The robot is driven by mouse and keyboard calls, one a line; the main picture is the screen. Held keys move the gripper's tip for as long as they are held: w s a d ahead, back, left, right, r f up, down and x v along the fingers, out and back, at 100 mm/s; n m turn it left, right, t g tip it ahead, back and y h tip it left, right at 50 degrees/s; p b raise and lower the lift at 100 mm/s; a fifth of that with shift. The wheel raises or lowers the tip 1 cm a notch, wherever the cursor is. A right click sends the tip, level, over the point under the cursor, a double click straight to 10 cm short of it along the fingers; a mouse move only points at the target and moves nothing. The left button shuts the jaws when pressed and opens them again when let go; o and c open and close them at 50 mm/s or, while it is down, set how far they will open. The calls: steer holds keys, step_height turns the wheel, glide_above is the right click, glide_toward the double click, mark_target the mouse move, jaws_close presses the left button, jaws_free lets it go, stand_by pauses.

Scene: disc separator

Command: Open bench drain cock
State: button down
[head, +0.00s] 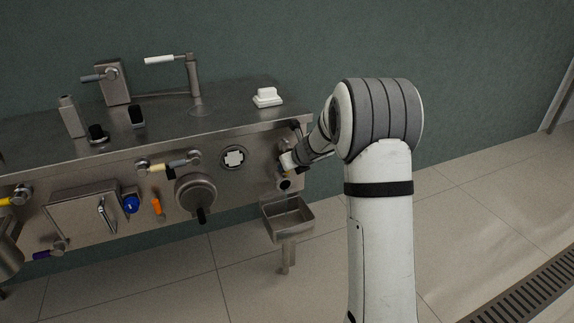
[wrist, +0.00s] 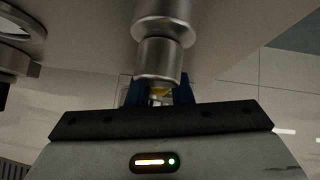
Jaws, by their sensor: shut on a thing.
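The bench drain cock (head: 284,184) is at the right end of the bench front, above a small steel catch basin. My gripper (head: 287,163) is at the cock, reaching in from the right, and hides most of its handle in the head view. In the wrist view, the cock's round steel body (wrist: 160,60) comes down from above. How far the handle is turned cannot be told.
The catch basin (head: 287,220) hangs just below my gripper. The steel bench (head: 60,150) carries several other valves, including a yellow-handled one (head: 160,168) and a round cover with a black handle (head: 196,193). A white block (head: 267,97) sits on top. The floor at right is clear.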

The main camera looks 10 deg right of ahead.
steer(key=c, duration=1.6)
jaws_free()
steer(key=shift+a+f, duration=0.15)
steer(key=shift+f, duration=0.15)
steer(key=shift+d+r, duration=0.15)
steer(key=shift+d, duration=0.05)
steer(key=shift+p+v, duration=1.25)
steer(key=shift+v, duration=2.65)
